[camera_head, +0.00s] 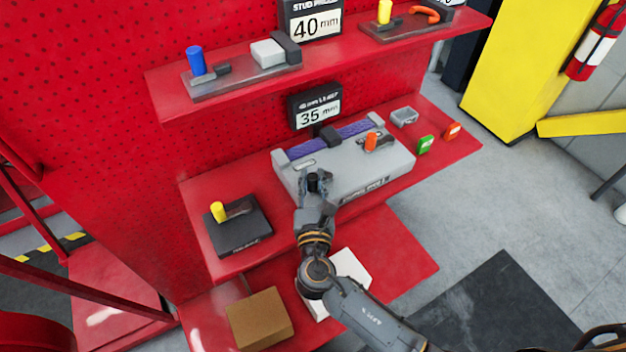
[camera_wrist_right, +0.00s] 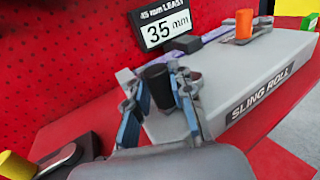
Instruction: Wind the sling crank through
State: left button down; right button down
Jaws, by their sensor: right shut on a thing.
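The grey sling roll unit (camera_head: 330,175) sits on the middle red shelf, with purple webbing (camera_head: 340,138) along its back. It also shows in the right wrist view, labelled "SLING ROLL" (camera_wrist_right: 262,92). My right gripper (camera_head: 313,184) is at the unit's left front. In the right wrist view its blue fingers (camera_wrist_right: 160,95) are shut around an upright black cylindrical knob (camera_wrist_right: 159,84). The knob's lower part and its mounting are hidden. My left gripper is not in view.
A display (camera_head: 316,112) behind the unit reads 35 mm. A dark base with a yellow knob (camera_head: 218,211) is at left on the shelf. Green (camera_head: 425,145) and orange (camera_head: 452,130) blocks and a small grey tray (camera_head: 404,117) lie at right. The upper shelf (camera_head: 330,65) overhangs behind.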

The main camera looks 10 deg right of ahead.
jog(key=c, duration=1.1)
grip_release()
jog(key=shift+c, duration=0.2)
jog(key=s+a, duration=0.1)
jog(key=s, duration=1.1)
jog(key=shift+a, duration=0.1)
